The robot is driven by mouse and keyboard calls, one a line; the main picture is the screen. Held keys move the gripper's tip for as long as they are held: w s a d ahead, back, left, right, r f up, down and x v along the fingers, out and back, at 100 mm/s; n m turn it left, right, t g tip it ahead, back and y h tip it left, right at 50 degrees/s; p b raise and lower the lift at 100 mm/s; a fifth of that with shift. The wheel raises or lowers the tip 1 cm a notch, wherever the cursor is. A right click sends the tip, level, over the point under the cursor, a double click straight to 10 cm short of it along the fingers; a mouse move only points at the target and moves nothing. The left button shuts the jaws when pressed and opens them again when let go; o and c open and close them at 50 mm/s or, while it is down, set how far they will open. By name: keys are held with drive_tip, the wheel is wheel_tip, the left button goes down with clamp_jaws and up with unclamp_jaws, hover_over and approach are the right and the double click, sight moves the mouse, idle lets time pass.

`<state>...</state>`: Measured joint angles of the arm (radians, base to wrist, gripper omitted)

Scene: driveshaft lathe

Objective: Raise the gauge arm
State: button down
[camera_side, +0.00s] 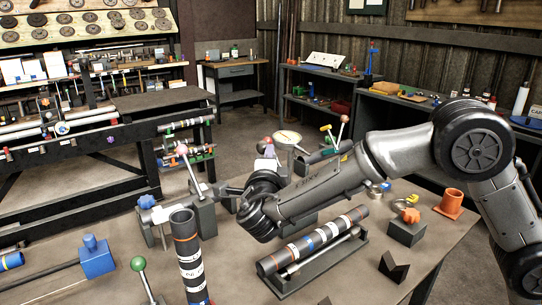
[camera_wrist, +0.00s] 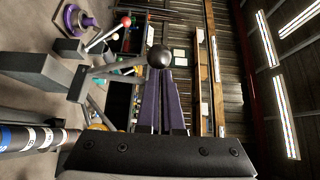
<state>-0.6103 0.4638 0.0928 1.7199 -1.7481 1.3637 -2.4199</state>
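In the wrist view a black ball knob (camera_wrist: 159,56) sits at the end of a grey arm that runs left to a dark block (camera_wrist: 76,86). I take this to be the gauge arm, though no label shows. My gripper (camera_wrist: 165,76) points at the knob, its two dark fingers close together and their tips partly hidden by it. I cannot tell whether they grip it.
A banded shaft (camera_side: 314,240) lies in a cradle on the bench (camera_side: 445,228). Another banded shaft (camera_side: 190,255) stands upright at the front. A green-knobbed lever (camera_side: 138,264) and a blue block (camera_side: 96,258) are at front left. An orange flanged part (camera_side: 449,204) is at right.

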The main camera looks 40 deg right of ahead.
drive_tip(key=shift+w+r, duration=0.15)
drive_tip(key=shift+w, duration=0.2)
